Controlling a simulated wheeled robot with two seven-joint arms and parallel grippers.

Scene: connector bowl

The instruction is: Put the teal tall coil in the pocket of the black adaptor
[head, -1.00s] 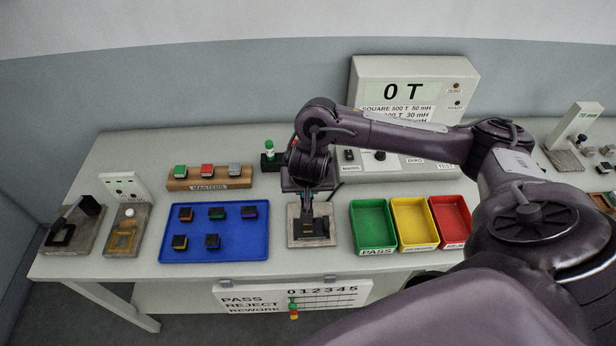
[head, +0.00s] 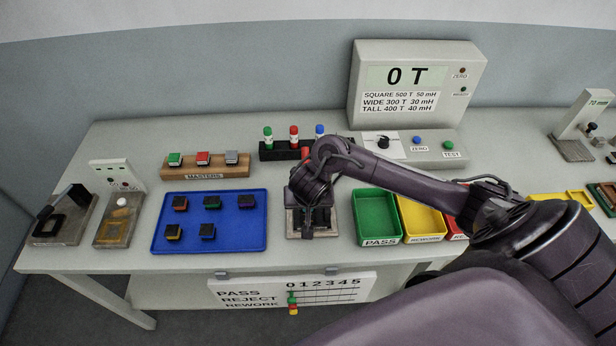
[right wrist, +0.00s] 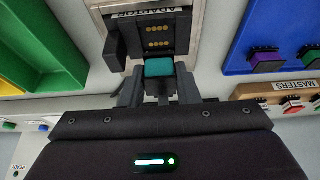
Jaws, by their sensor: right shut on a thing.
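The teal coil (right wrist: 159,68) shows in the right wrist view between the two fingers of my right gripper (right wrist: 159,78), which is shut on it. The black adaptor (right wrist: 158,35) lies just beyond the coil, on a grey plate labelled ADAPTOR (right wrist: 193,25). Two rows of gold contacts show on the adaptor. The coil appears at the adaptor's near edge; whether it touches is unclear. In the head view my right wrist is over the plate (head: 291,231) and hides the coil and most of the adaptor. My left gripper is out of view.
A blue tray (head: 222,232) with several coils is left of the adaptor. Green PASS (head: 379,241), yellow REWORK (head: 421,238) and red bins stand right. The MASTERS block (head: 180,171), pen stand (head: 268,153) and tester (head: 410,130) are behind.

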